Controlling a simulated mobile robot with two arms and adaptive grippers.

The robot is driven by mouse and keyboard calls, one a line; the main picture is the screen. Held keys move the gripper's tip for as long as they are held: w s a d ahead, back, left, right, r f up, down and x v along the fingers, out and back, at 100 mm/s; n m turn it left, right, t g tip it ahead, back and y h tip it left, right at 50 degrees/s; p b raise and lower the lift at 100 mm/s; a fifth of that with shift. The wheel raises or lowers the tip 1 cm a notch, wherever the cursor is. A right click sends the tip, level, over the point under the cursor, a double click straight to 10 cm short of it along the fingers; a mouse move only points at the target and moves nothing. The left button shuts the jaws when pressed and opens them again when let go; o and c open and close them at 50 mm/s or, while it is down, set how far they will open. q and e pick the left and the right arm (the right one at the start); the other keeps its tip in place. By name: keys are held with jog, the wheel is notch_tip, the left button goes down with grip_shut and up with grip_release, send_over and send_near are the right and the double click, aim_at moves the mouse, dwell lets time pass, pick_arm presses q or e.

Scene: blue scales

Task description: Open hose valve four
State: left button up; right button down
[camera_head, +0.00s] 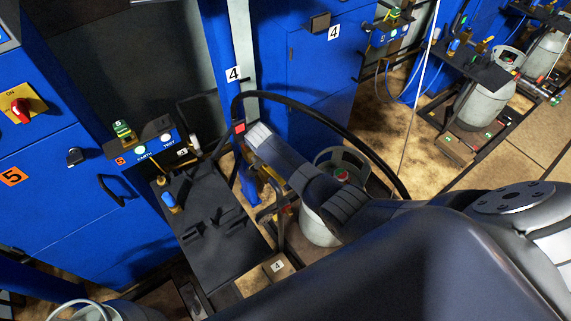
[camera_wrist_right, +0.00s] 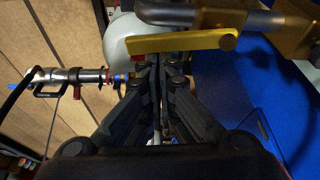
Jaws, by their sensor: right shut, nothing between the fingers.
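A yellow valve lever (camera_wrist_right: 180,43) lies crosswise just ahead of my right gripper in the right wrist view, beside a grey metal pipe (camera_wrist_right: 255,18) and brass fittings (camera_wrist_right: 297,40). My right gripper (camera_wrist_right: 158,68) is shut and empty, its fingertips close below the lever; I cannot tell whether they touch it. In the head view my right arm reaches in from the lower right to station four, marked by a number 4 label (camera_head: 233,73) on a post. The arm hides most of the gripper and valve there. My left gripper is not in view.
A grey gas cylinder (camera_head: 320,228) stands beside and under my arm. A black bench (camera_head: 212,232) and blue cabinet five (camera_head: 75,200) are at the left. A hose coupling (camera_wrist_right: 75,78) lies left of the gripper in the wrist view.

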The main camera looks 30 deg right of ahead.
jog(key=shift+s+a, duration=0.25)
jog(key=shift+a, duration=0.05)
dwell(0.5)
notch_tip(320, 180, up, 9)
jog(key=shift+d+r+p, duration=0.2)
jog(key=shift+d+p, duration=0.15)
dwell(0.4)
dwell(0.5)
